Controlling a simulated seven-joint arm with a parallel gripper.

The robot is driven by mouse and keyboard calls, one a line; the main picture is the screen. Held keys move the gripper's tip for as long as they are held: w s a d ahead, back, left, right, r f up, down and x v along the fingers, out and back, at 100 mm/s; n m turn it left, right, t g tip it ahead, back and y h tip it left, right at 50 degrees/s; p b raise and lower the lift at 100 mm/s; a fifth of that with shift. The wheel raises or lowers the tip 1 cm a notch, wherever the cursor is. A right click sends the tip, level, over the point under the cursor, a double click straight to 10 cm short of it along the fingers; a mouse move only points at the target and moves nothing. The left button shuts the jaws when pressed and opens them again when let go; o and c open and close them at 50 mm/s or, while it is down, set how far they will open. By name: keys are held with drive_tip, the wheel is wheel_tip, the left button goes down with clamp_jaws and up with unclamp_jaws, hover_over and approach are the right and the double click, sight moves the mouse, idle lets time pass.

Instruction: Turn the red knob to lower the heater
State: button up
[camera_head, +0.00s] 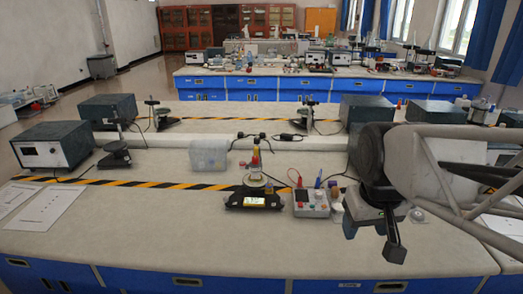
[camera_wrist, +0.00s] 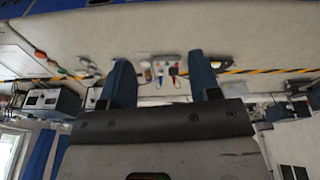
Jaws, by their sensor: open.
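A light-grey control box (camera_head: 311,204) stands on the near bench, right of centre. It has small knobs or buttons on its face, and red and blue upright pieces stand at its back. Red spots show on it, but they are too small to tell which is the red knob. Left of it is a black device with a lit yellow display (camera_head: 254,200) and a tall bottle-like part above. I cannot tell which thing is the heater. My gripper (camera_head: 372,240) is open and empty, right of the box and above the bench. In the wrist view the box (camera_wrist: 166,61) appears between the fingers (camera_wrist: 163,80).
A yellow-black striped tape (camera_head: 150,184) crosses the bench. A grey instrument (camera_head: 50,146) and papers (camera_head: 38,208) lie at the left. The bench front (camera_head: 200,245) is clear.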

drive_tip(key=w+a+r+n, duration=0.2)
drive_tip(key=w, duration=0.5)
drive_tip(key=w+a+r+n, duration=0.1)
drive_tip(key=w+a+n, duration=0.1)
drive_tip(key=w, duration=0.6)
drive_tip(key=n+g, duration=0.2)
drive_tip(key=n, duration=0.8)
hover_over(255, 158)
wheel_tip(255, 158, down, 12)
drive_tip(key=shift+w+f, duration=0.1)
drive_tip(key=shift+w, duration=0.05)
drive_tip(key=shift+f, duration=3.85)
drive_tip(key=shift+c, duration=0.2)
drive_tip(key=c, duration=0.9)
